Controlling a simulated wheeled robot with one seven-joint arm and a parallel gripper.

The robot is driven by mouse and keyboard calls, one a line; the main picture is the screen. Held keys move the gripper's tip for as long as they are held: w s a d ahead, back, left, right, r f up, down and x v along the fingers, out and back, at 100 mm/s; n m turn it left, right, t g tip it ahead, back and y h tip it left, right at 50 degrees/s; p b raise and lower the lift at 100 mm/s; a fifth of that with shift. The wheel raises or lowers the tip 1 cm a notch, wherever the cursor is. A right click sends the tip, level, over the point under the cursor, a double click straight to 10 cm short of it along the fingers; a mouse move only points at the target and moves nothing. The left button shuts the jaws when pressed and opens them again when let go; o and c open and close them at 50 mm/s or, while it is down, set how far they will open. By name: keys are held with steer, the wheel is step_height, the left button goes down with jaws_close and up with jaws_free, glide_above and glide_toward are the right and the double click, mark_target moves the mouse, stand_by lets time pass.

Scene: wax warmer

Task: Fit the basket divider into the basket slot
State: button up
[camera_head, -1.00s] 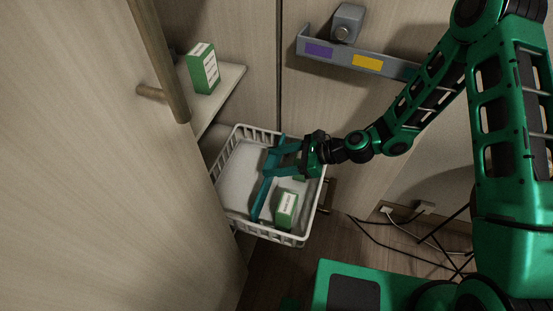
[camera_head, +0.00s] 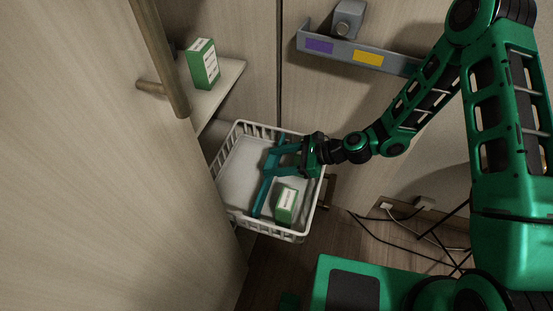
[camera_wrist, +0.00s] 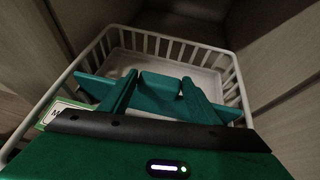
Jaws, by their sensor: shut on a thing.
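The white wire basket (camera_head: 238,207) sits low between the cabinet panels and shows in the wrist view (camera_wrist: 228,66). The teal basket divider (camera_head: 262,193) is inside the basket outline, running from its near side towards its far side. My gripper (camera_head: 286,154) reaches in from the right and is shut on the divider. In the wrist view the divider (camera_wrist: 98,88) spans across the basket, with my gripper (camera_wrist: 160,85) at its middle. The slot itself is too small to make out, and I cannot tell whether the divider's ends touch the basket walls.
A green and white box (camera_head: 286,205) is in the basket, right of the divider. Another green box (camera_head: 203,64) stands on a shelf (camera_head: 226,80) above left. A grey rail (camera_head: 345,54) is on the back panel. Cables (camera_head: 385,226) lie on the floor at right.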

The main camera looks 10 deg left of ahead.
steer(key=shift+f, duration=0.9)
stand_by(0.4)
steer(key=o, duration=1.6)
steer(key=c, duration=0.6)
steer(key=shift+o, duration=0.2)
steer(key=shift+d, duration=0.2)
steer(key=shift+a, duration=0.2)
